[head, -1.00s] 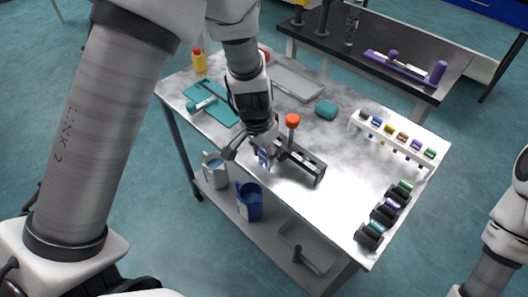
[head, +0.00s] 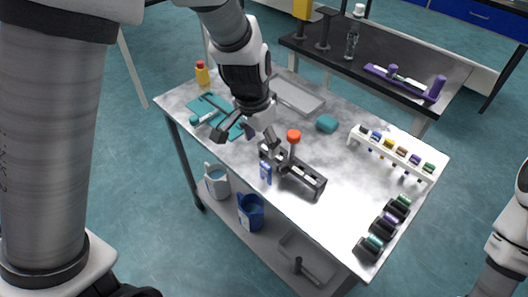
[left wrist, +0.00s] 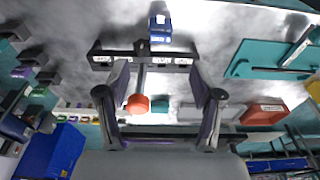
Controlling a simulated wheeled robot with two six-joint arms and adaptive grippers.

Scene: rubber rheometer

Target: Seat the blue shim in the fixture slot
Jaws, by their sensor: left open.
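The blue shim (head: 265,172) stands upright at the front side of the dark fixture (head: 311,183), toward its left end. I cannot tell whether it sits in the slot. In the left wrist view the shim (left wrist: 160,22) shows beyond the fixture (left wrist: 108,56). A post with a red-orange knob (head: 293,136) rises from the fixture; the knob (left wrist: 138,103) also shows in the left wrist view, between my fingers. My left gripper (head: 247,139) is open and empty, above and behind the shim, apart from it. My right gripper is out of view.
A white rack (head: 395,150) with coloured pieces stands right; dark spools (head: 383,222) line the near right edge. A teal block (head: 326,123), grey tray (head: 298,95), teal mat (head: 216,112) and yellow bottle (head: 202,73) are behind. Jugs stand on the lower shelf.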

